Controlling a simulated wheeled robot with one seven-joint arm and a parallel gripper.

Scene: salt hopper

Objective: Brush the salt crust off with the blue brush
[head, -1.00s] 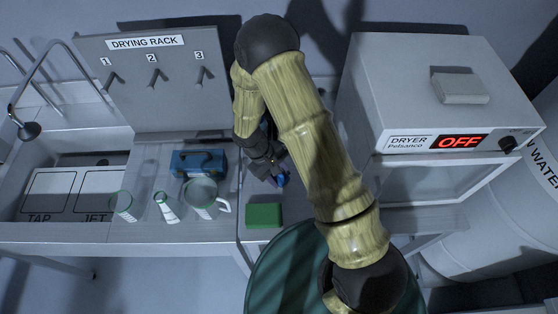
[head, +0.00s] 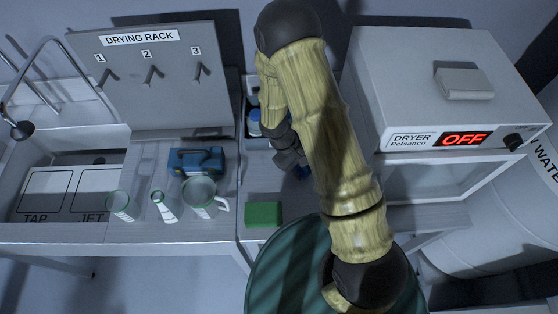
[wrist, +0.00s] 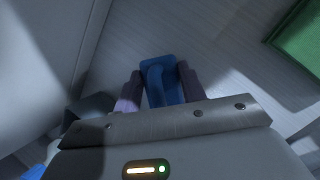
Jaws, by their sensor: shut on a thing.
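My gripper (wrist: 159,90) is shut on the blue brush (wrist: 158,70), whose blue body shows between the two dark fingers in the wrist view. In the head view my arm hides most of the gripper, and only a small blue bit of the brush (head: 304,172) shows beside it, over the bench right of the blue box. Whether the brush touches the bench is unclear. I cannot make out any salt crust in either view.
A green block (head: 263,213) lies near the bench's front edge. Glassware, including a beaker (head: 199,191), stands left, before a blue box (head: 197,160). A blue-topped bottle (head: 254,122) is behind. The dryer (head: 440,95) reads OFF; a dark green round container (head: 272,275) is in front.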

